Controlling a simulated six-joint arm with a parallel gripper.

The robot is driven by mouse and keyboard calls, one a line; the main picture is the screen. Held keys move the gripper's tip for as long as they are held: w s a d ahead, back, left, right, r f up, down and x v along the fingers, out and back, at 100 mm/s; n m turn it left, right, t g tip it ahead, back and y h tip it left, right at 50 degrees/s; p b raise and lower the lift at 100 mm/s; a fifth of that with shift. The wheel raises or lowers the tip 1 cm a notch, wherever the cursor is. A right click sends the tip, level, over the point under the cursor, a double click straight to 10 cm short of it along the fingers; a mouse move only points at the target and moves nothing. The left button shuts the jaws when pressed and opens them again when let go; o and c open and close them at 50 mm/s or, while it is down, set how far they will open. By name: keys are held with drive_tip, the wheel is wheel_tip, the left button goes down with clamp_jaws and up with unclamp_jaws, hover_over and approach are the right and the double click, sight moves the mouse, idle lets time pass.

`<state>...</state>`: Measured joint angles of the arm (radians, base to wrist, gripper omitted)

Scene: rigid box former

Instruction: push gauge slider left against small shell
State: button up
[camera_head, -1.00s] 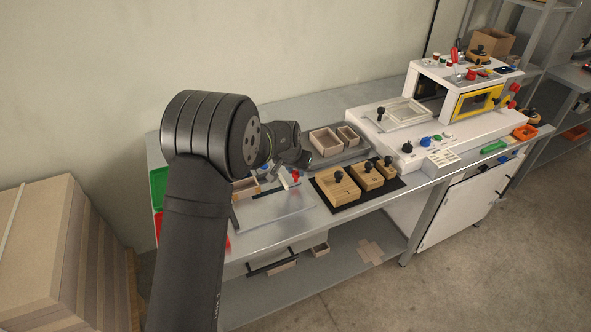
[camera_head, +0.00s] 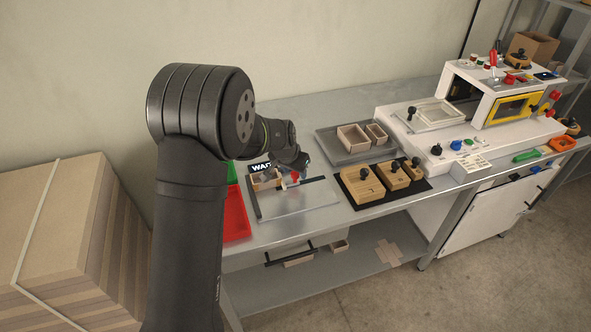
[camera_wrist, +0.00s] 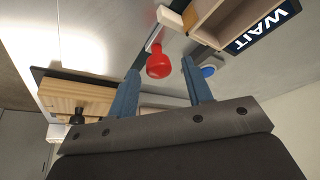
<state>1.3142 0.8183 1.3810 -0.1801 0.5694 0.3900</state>
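The gauge plate (camera_head: 305,203) lies on the bench with a dark rail (camera_head: 314,180) on it. The small shell (camera_head: 264,184), an open wooden box, sits at its left; it shows in the wrist view (camera_wrist: 222,18). The gauge slider, with a pale block (camera_head: 284,184) and red knob (camera_head: 295,176), is close to the shell's right side; I cannot tell if they touch. My gripper (camera_wrist: 160,72) is open, its two blue fingers on either side of the red knob (camera_wrist: 158,64) in the wrist view. Contact with the knob is unclear.
A WAIT sign (camera_head: 260,167) stands behind the shell. A red tray (camera_head: 236,214) is left of the plate. A dark board with wooden blocks (camera_head: 364,187) is on the right, and a grey tray with two boxes (camera_head: 330,147) lies behind. The plate's front is clear.

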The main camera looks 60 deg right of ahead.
drive_tip(key=v, duration=1.7)
drive_tip(key=shift+a+r, duration=0.15)
drive_tip(key=x, duration=1.7)
drive_tip(key=shift+s+d, duration=0.1)
drive_tip(key=shift+d, duration=0.15)
